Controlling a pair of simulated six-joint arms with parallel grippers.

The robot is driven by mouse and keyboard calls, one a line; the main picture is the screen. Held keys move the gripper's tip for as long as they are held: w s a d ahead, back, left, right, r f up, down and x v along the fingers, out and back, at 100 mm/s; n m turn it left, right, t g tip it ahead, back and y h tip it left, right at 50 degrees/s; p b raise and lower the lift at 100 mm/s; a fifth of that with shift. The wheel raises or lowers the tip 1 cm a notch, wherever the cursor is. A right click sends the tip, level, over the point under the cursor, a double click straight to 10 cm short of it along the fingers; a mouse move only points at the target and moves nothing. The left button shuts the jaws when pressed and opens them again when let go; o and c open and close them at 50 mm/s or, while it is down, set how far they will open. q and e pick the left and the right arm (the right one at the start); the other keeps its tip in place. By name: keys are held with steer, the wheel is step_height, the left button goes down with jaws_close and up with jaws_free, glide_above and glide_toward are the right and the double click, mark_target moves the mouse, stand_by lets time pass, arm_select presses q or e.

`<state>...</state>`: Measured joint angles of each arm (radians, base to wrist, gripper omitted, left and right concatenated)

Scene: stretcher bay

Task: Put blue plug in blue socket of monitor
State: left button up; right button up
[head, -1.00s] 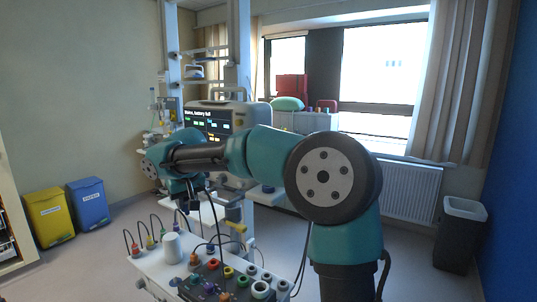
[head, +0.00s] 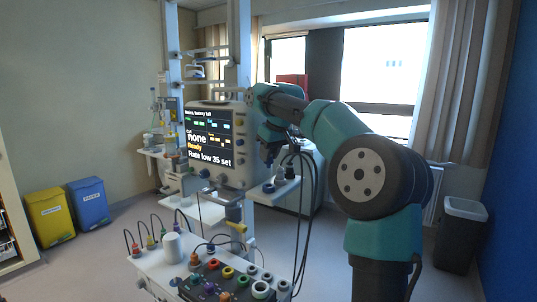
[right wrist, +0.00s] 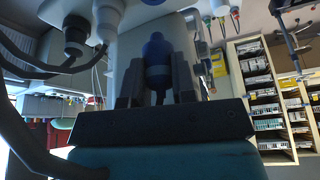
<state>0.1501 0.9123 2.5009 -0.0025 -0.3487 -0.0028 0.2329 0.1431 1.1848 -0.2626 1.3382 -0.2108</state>
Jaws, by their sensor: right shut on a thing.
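My right gripper (head: 267,153) is beside the right edge of the monitor (head: 238,135), above a small white side shelf. In the right wrist view, the two dark fingers of the same gripper (right wrist: 157,82) are shut on the blue plug (right wrist: 156,54). The plug points away from the wrist, towards a pale surface, and I cannot tell whether it touches it. The monitor's screen is lit and shows text. I cannot make out a blue socket in either view. My left gripper is not in view.
Grey connectors with dark cables (right wrist: 75,36) are close to the left of the gripper in the right wrist view. Black cables (head: 305,205) hang below the right arm. A trolley (head: 150,268) in front carries coloured plugs and a white cylinder (head: 172,247).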

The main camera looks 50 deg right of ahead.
mark_target(271, 159)
steer(key=shift+f, duration=0.15)
steer(key=shift+f, duration=2.15)
steer(key=shift+f, duration=1.35)
stand_by(0.4)
steer(key=o, duration=1)
steer(key=shift+s+r, duration=0.1)
steer(key=shift+r, duration=0.05)
steer(key=v, duration=1.7)
